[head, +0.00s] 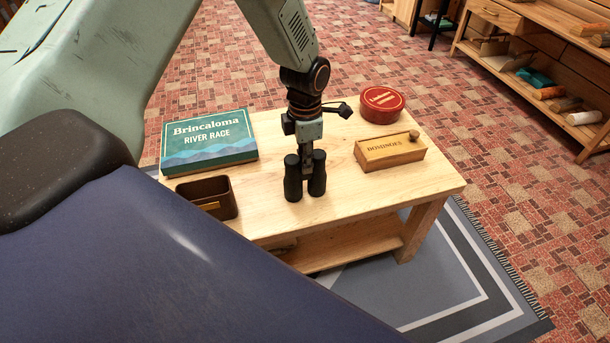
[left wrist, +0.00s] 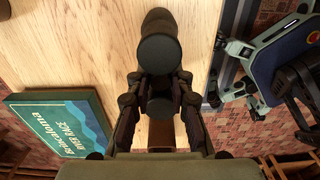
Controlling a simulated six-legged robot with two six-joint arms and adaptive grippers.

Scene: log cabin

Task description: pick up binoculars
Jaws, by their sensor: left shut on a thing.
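The black binoculars (head: 294,180) are upright at the middle of the wooden table, near its front edge. My left gripper (head: 306,168) comes down from above and is shut on the binoculars. My right gripper is in neither view.
The table (head: 270,150) also carries a green River Race game box (head: 208,155), a brown open box (head: 222,206), a wooden dominoes box (head: 380,158) and a round red tin (head: 381,112). A shelf unit (head: 555,65) stands at the back right.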

